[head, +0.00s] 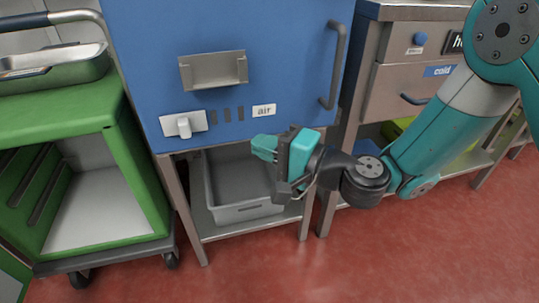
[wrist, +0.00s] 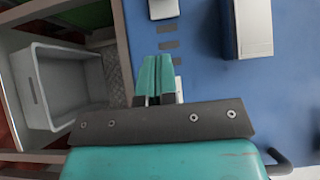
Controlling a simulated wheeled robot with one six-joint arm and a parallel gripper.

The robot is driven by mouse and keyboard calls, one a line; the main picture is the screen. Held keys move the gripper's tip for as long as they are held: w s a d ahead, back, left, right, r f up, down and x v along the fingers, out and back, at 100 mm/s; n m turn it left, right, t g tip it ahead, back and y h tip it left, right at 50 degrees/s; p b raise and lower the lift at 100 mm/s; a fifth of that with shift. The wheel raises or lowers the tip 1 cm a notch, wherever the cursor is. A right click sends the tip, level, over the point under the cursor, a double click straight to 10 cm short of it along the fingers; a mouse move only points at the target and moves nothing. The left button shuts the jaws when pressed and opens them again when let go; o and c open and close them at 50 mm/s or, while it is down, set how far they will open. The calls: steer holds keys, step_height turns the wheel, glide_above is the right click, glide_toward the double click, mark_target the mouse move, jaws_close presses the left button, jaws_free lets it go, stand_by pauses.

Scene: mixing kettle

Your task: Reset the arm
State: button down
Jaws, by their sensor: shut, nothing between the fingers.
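My gripper (head: 264,147) is in front of the lower part of the blue cabinet (head: 285,60) in the head view, with its teal fingers pointing left. In the wrist view the fingers (wrist: 155,72) are together with nothing between them. My teal and grey arm reaches in from the right. I cannot tell from these views whether the fingers touch the cabinet front.
A grey bin (head: 245,212) sits on the shelf under the cabinet. A green cart (head: 60,115) with a metal tray (head: 55,72) stands left. A steel counter with a "cold" label (head: 438,71) stands right. Red floor (head: 270,270) is clear in front.

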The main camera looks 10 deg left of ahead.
steer(key=shift+s+d, duration=0.15)
steer(key=shift+d, duration=0.3)
steer(key=s+d+r+n+g+h, duration=0.35)
steer(key=s+r+n+g, duration=0.2)
steer(key=n, duration=0.25)
steer(key=s+d+n+h, duration=0.1)
steer(key=s+d+h, duration=0.4)
steer(key=d, duration=0.5)
steer(key=s+d+n+h, duration=0.1)
steer(key=s+d+h, duration=0.45)
steer(key=d, duration=0.55)
step_height(320, 180, up, 37)
steer(key=p, duration=3.7)
steer(key=shift+s+y, duration=0.25)
steer(key=shift+y, duration=0.15)
steer(key=shift+t, duration=0.25)
